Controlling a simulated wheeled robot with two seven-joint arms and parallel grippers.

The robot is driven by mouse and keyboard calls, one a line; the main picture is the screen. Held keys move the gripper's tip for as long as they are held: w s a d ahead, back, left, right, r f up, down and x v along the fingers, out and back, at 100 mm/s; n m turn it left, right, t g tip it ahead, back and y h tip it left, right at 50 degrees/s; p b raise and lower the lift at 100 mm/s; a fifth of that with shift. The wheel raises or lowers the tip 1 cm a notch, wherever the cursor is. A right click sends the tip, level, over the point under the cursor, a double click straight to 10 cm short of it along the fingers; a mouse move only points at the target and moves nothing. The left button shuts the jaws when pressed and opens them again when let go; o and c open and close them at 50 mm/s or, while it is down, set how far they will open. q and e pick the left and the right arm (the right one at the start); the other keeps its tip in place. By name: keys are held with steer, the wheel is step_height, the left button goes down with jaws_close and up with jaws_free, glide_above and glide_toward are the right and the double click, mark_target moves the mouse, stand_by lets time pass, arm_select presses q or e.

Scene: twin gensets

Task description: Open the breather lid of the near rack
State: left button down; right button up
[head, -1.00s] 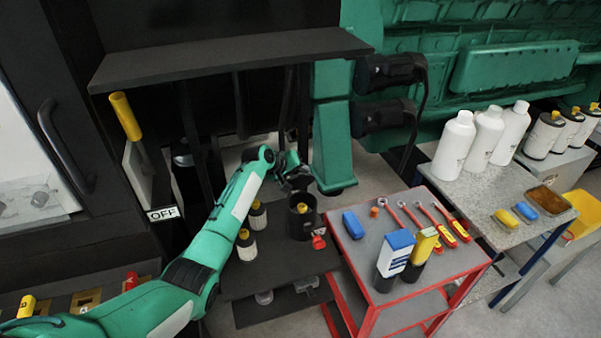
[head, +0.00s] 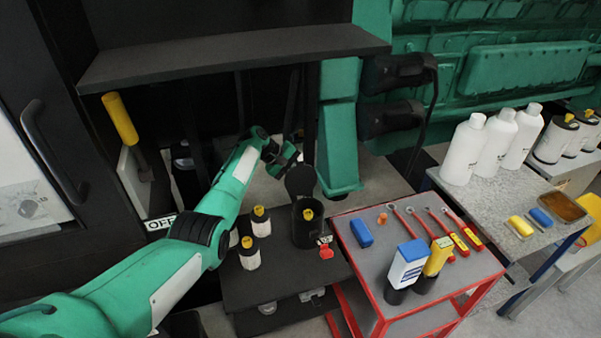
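The near rack is a low black stand (head: 285,275). On it stands a black cylindrical breather pot (head: 307,232) with a yellow-topped part inside its mouth. A dark round lid (head: 300,181) stands up at the pot's back rim, and the mouth is uncovered. My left gripper (head: 292,163) is just behind and above the lid, close to its upper edge. Whether they touch I cannot tell. Its fingers are small, dark and partly hidden, so its opening is unclear. My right gripper is out of view.
Two white, yellow-capped cylinders (head: 249,254) stand left of the pot, and a red handle (head: 326,252) is at its right. A red-framed cart (head: 345,262) with tools and bottles stands to the right. A black shelf (head: 230,58) overhangs behind.

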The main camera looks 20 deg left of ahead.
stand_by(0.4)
arm_select(q)
steer(key=c, duration=1.2)
jaws_free()
steer(key=shift+w+f, duration=0.1)
steer(key=b+v, duration=0.2)
steer(key=v, duration=1.1)
steer(key=shift+a+r+b, duration=0.25)
steer(key=shift+a+b, duration=0.05)
steer(key=shift+b, duration=0.1)
